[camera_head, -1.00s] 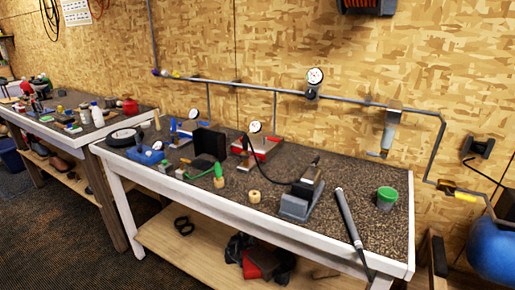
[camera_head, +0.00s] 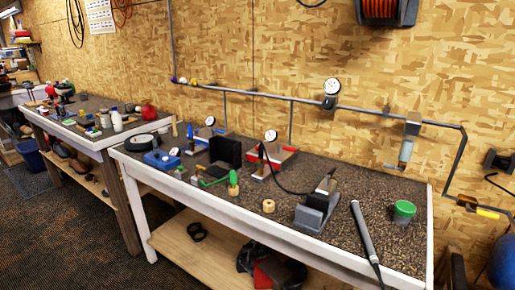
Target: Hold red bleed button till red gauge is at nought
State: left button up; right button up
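A gauge with a white round dial (camera_head: 271,136) stands upright by a red base (camera_head: 283,154) toward the back middle of the workbench. Its dial is too small to read. I cannot make out a separate red bleed button. A similar white gauge (camera_head: 210,121) stands by a blue base (camera_head: 203,136) to its left. Neither of my grippers is in view.
The dark speckled bench top (camera_head: 345,180) has a white front edge. A grey block fixture (camera_head: 317,211), a black box (camera_head: 225,151), a green cup (camera_head: 404,211) and a dark rod (camera_head: 362,232) stand or lie there. A pipe-mounted gauge (camera_head: 332,86) is on the wall.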

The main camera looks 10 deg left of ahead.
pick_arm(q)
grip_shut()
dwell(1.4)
